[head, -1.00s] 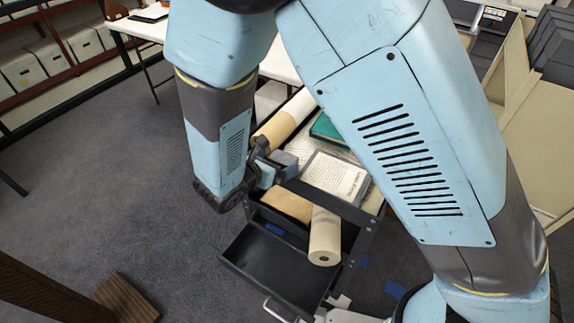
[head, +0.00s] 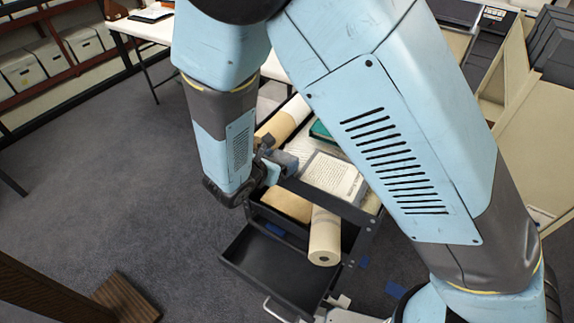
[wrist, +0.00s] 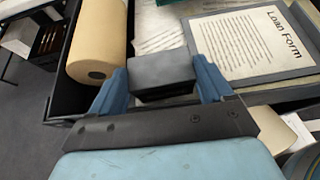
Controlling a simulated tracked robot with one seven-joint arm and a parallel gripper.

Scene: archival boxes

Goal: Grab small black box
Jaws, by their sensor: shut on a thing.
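The small black box (wrist: 162,75), dark grey in this light, is between the two blue fingers of my gripper (wrist: 163,85) in the wrist view. The gripper is shut on it, with a finger against each side. In the head view my gripper (head: 272,167) is at the left side of the cart's upper tray, with the small box (head: 285,159) at its fingertips. My arm covers part of the cart there. I cannot tell whether the box still touches the papers below it.
A tan paper roll (wrist: 97,40) lies close left of the box, and a Loan Form board (wrist: 254,43) lies to the right. The cart's lower black tray (head: 265,262) juts out in front. Open carpet lies left.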

